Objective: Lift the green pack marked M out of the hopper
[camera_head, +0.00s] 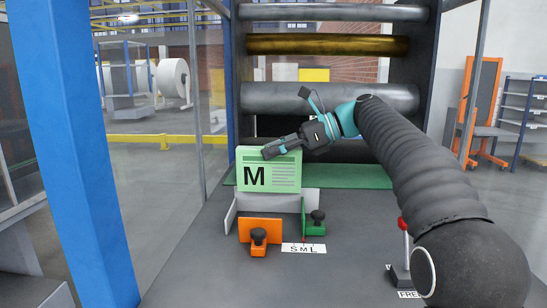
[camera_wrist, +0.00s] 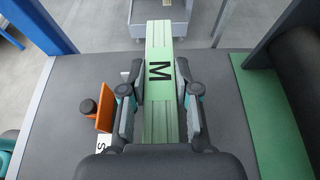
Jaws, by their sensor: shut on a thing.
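The green pack (camera_head: 285,176) marked with a black M stands upright at the hopper in the head view. Its lower edge meets the top of the pale grey hopper walls (camera_head: 229,218); I cannot tell how much of it is still inside. My gripper (camera_head: 270,150) reaches in from the right and is at the pack's upper edge. In the wrist view the pack's top edge (camera_wrist: 159,40), also marked M, runs between my two fingers. My gripper (camera_wrist: 161,115) is shut on the pack there, one finger on each side.
A red-knobbed lever (camera_head: 402,225) is at right. Large rollers (camera_head: 330,98) are behind. A blue post (camera_head: 75,130) stands left.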

